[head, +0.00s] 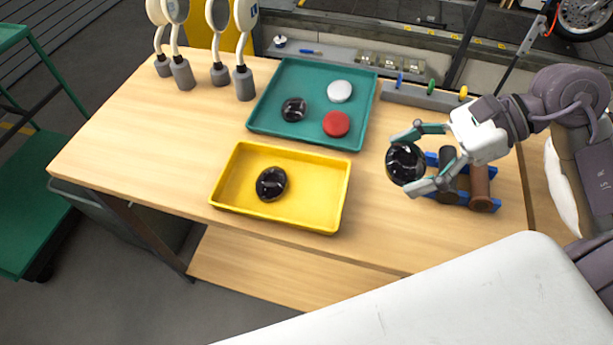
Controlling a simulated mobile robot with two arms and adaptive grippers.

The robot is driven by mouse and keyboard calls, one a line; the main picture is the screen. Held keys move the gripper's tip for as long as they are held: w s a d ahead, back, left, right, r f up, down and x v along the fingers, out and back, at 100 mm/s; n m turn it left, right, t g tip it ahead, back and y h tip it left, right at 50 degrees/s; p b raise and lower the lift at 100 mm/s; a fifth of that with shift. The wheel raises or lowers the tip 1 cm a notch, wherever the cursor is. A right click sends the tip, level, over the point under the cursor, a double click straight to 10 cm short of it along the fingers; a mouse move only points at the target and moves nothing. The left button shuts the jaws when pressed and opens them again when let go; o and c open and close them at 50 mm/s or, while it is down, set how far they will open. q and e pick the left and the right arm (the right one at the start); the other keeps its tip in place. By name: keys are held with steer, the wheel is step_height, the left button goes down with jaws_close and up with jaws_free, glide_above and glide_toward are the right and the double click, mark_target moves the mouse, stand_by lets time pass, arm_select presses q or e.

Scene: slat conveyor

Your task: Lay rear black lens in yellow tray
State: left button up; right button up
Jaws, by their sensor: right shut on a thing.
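My right gripper (420,160) is shut on a round black lens (405,165), held between its two fingers to the right of the trays. The yellow tray (318,213) sits at the table's front edge, and a black lens (271,184) lies in its left half. The teal tray (262,118) stands behind it and holds another black lens (294,109), a white disc (340,91) and a red disc (336,124). My left gripper is not in view.
Blue supports (434,160) with dark and brown cylinders (480,187) stand under and beside the right gripper. Several white-headed stands (244,85) are at the back left. A grey rack with coloured pegs (430,99) is at the back right. The table's left side is clear.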

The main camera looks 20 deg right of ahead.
mark_target(389, 164)
steer(key=shift+w+a+f+p, duration=0.25)
steer(key=shift+w+a+f, duration=0.15)
steer(key=shift+a, duration=0.2)
steer(key=shift+w+a+f+p, duration=0.2)
steer(key=shift+w+a+f, duration=0.15)
steer(key=shift+a, duration=0.25)
steer(key=w+a+f, duration=0.1)
steer(key=a, duration=0.1)
steer(key=w+a+f+p, duration=0.1)
steer(key=w+a+f, duration=0.1)
steer(key=w+a+f+p, duration=0.1)
steer(key=a, duration=0.1)
steer(key=shift+w+a+f, duration=0.15)
steer(key=shift+w+f, duration=0.1)
steer(key=shift+w, duration=0.05)
steer(key=shift+w+a+f, duration=0.15)
steer(key=shift+a+f, duration=0.05)
step_height(389, 164, down, 4)
steer(key=shift+f+p, duration=0.15)
steer(key=shift+p, duration=0.35)
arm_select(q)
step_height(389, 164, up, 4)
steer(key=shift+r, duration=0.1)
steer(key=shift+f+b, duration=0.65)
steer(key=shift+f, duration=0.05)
arm_select(e)
steer(key=shift+f, duration=0.45)
